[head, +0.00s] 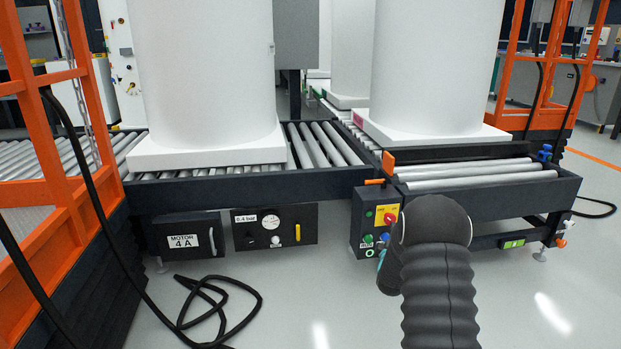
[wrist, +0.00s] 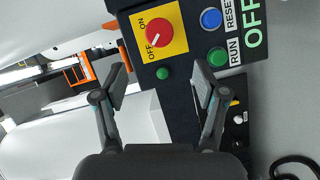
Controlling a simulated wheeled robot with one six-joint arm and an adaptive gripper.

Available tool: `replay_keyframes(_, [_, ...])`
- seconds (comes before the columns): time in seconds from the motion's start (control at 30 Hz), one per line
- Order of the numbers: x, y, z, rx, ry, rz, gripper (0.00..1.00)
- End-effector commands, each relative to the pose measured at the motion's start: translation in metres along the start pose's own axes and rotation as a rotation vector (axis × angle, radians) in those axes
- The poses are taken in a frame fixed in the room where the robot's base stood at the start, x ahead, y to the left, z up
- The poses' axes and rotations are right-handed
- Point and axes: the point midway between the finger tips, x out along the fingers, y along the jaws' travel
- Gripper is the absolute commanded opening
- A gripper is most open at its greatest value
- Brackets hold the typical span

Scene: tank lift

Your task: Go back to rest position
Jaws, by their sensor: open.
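My gripper (wrist: 160,75) is open and empty in the wrist view, its two fingers spread apart in front of a dark control box (wrist: 125,22). The box carries a red rotary switch (wrist: 152,32) on a yellow plate marked ON and OFF, a green RUN button (wrist: 217,56), a blue RESET button (wrist: 210,18) and a small green lamp (wrist: 162,73). In the head view my arm, in a ribbed dark sleeve, reaches up to the box (head: 362,228) and hides its right side. The gripper is mostly hidden there; I cannot tell whether it touches the box.
Roller conveyors (head: 325,145) carry large white tanks (head: 203,70) on white bases. Orange frames (head: 88,85) stand left and right. Black cables (head: 215,305) lie on the floor at the left. A MOTOR 4A box (head: 185,240) and gauge panel (head: 275,227) hang below. The front floor is mostly clear.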

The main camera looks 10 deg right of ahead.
Motion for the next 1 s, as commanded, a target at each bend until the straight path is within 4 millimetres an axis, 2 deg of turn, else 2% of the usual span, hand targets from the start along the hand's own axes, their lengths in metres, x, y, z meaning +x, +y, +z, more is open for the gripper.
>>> replay_keyframes(0.07, [0.0,-0.008,0.002,0.058,-0.007,-0.037,0.72])
replay_keyframes(0.13, [-0.002,-0.026,0.004,0.143,-0.027,-0.114,0.72])
replay_keyframes(0.2, [-0.01,-0.054,0.009,0.237,-0.064,-0.226,0.72])
replay_keyframes(0.3, [-0.035,-0.101,0.019,0.369,-0.149,-0.409,0.72])
replay_keyframes(0.37, [-0.053,-0.117,0.022,0.444,-0.207,-0.503,0.72])
replay_keyframes(0.43, [-0.077,-0.124,0.021,0.527,-0.279,-0.6,0.72])
replay_keyframes(0.53, [-0.118,-0.118,0.015,0.636,-0.388,-0.722,0.72])
replay_keyframes(0.67, [-0.175,-0.093,0.001,0.747,-0.529,-0.845,0.72])
replay_keyframes(1.0, [-0.31,-0.005,-0.03,0.898,-0.805,-0.994,0.72])
